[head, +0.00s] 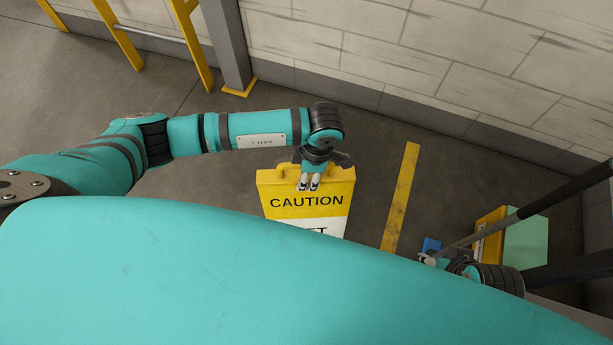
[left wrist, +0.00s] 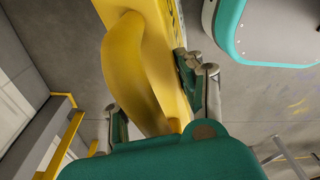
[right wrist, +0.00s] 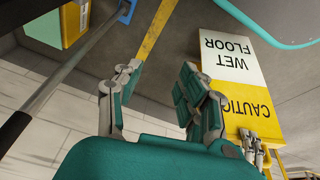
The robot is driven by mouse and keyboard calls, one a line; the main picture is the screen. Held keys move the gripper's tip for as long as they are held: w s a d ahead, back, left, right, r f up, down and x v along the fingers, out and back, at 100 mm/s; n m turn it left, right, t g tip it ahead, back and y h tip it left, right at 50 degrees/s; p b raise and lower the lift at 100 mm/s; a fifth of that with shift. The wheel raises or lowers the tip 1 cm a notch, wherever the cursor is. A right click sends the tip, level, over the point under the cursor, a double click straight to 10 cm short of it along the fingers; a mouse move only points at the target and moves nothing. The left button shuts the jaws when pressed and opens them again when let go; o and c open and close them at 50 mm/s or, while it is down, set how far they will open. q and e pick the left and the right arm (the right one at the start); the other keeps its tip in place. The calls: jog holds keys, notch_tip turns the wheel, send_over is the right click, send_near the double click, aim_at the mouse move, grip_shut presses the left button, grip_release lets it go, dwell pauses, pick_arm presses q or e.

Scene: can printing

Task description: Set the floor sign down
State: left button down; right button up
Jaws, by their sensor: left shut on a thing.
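The floor sign (head: 300,202) is a yellow and white board reading CAUTION, with WET FLOOR legible in the right wrist view (right wrist: 238,68). My left gripper (head: 308,185) is at its top edge. The sign's lower part is hidden behind my body in the head view. I cannot tell whether its foot touches the floor. My right gripper (right wrist: 158,85) is open and empty, apart from the sign.
A yellow floor stripe (head: 401,195) runs right of the sign. A yellow and green box (head: 520,236) and a dark pole (head: 560,188) stand at the right. A block wall (head: 430,60) closes the back; a grey post (head: 226,45) and yellow rails (head: 118,35) are at left.

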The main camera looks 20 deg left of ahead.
pick_arm(q)
jog(key=shift+f, duration=0.9)
pick_arm(e)
jog(key=shift+s+r, duration=0.15)
jog(key=shift+r, duration=0.35)
pick_arm(q)
jog(key=c, duration=0.8)
grip_release()
jog(key=shift+r, duration=0.2)
jog(key=r, duration=0.3)
jog(key=d+r+p, duration=0.1)
jog(key=r, duration=0.6)
jog(key=shift+w+d+r+p, duration=0.15)
jog(key=shift+w+d+p, duration=0.15)
jog(key=shift+p, duration=0.1)
jog(key=shift+r, duration=0.6)
pick_arm(e)
jog(key=x, duration=0.7)
jog(key=shift+s+f, duration=0.15)
jog(key=shift+f, duration=0.2)
jog(key=shift+a, duration=0.1)
